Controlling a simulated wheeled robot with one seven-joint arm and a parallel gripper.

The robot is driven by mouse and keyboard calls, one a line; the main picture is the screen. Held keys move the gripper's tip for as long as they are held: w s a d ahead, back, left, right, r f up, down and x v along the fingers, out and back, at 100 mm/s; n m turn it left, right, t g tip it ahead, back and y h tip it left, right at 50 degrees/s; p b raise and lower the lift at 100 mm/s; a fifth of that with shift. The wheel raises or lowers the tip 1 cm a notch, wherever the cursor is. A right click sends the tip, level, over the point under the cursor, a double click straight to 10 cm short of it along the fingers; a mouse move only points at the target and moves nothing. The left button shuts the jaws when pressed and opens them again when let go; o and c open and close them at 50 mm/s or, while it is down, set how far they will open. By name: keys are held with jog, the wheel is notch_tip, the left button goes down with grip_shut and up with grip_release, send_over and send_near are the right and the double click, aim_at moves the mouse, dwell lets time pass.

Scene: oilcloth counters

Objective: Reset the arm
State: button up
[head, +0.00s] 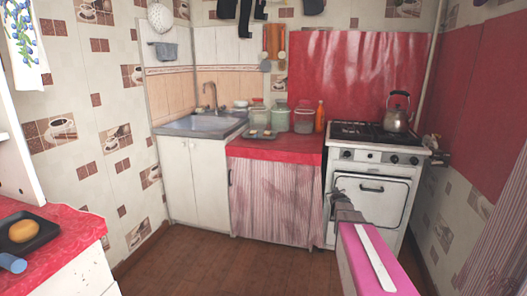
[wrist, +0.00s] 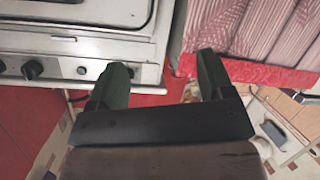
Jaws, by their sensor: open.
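My gripper (head: 342,200) is in front of the white stove (head: 367,205) and the red counter (head: 275,147), at the end of my outstretched arm in the head view. In the wrist view my gripper (wrist: 160,72) shows two dark fingers spread apart with nothing between them. The wrist picture looks upside down, with the stove front and its knobs (wrist: 32,69) at the left and the striped curtain (wrist: 262,28) at the upper right. The fingertips appear apart from the stove, but their exact distance cannot be told.
A kettle (head: 397,112) stands on the stove. Jars (head: 304,120) and an orange bottle (head: 320,117) stand on the red counter beside the sink (head: 206,123). A near-left counter (head: 75,227) holds a dark tray (head: 44,234) with a yellow item. Brown floor (head: 215,270) is open in the middle.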

jog(key=s+a+f+g+y, duration=0.1)
jog(key=s+a+g, duration=0.3)
jog(key=s, duration=0.7)
jog(key=s+a+f+m+g+y, duration=0.1)
jog(key=s+a+f+g, duration=0.3)
jog(key=s+a, duration=0.4)
jog(key=s+a+f+g+y, duration=0.1)
jog(key=s+a+g, duration=0.4)
jog(key=s, duration=1)
jog(key=shift+a+f+m+g, duration=0.3)
jog(key=shift+a+f, duration=0.4)
jog(key=shift+f, duration=0.2)
